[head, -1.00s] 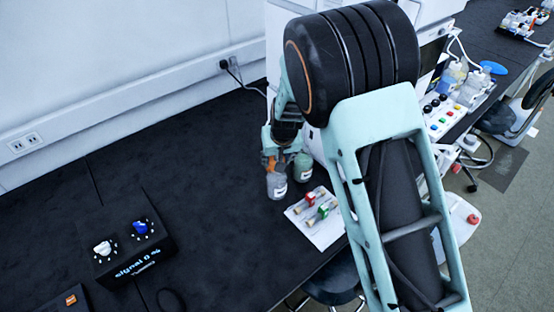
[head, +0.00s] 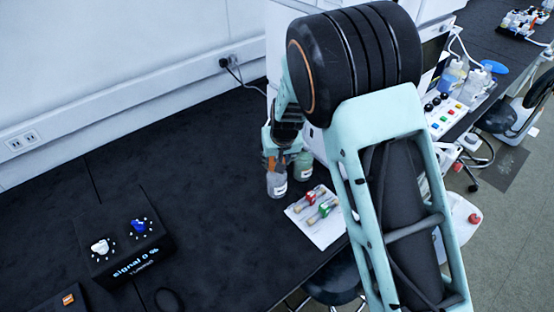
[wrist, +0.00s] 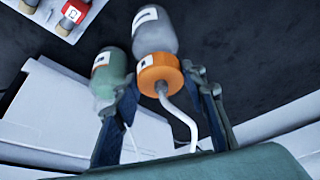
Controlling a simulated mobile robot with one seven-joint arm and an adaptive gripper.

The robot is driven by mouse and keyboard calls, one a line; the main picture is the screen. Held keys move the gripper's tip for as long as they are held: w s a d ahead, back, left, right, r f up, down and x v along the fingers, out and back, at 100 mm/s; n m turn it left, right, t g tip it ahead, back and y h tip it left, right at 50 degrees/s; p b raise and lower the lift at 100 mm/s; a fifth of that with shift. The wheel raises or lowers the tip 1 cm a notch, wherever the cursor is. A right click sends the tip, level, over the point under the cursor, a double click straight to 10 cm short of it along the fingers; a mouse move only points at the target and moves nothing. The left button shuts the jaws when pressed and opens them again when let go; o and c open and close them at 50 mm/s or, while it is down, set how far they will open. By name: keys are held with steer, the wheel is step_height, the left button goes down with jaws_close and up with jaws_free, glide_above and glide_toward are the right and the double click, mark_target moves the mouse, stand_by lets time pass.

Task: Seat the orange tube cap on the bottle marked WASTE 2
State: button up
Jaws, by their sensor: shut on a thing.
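The orange tube cap (wrist: 160,73) is between the fingertips of my gripper (wrist: 158,85), with a white tube running from it. My gripper is shut on it. In the wrist view the cap lines up with the neck end of a grey bottle (wrist: 155,32); whether it touches or sits fully on the neck I cannot tell. The grey bottle also shows in the head view (head: 277,184), upright under my gripper (head: 271,164). A green bottle (head: 303,167) stands just behind it to the right. Both labels are too small to read, so I cannot tell which is WASTE 2.
A white tray (head: 327,238) with red- and green-marked parts lies right of the bottles, near the bench edge. A black box with two knobs (head: 124,249) is at the left. Open bench lies between. White equipment stands behind the bottles.

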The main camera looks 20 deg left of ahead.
steer(key=shift+f, duration=0.45)
steer(key=shift+f+b, duration=0.1)
steer(key=shift+b, duration=0.25)
steer(key=shift+f+b, duration=0.35)
steer(key=o, duration=1.7)
steer(key=shift+c, duration=0.2)
steer(key=shift+r, duration=0.15)
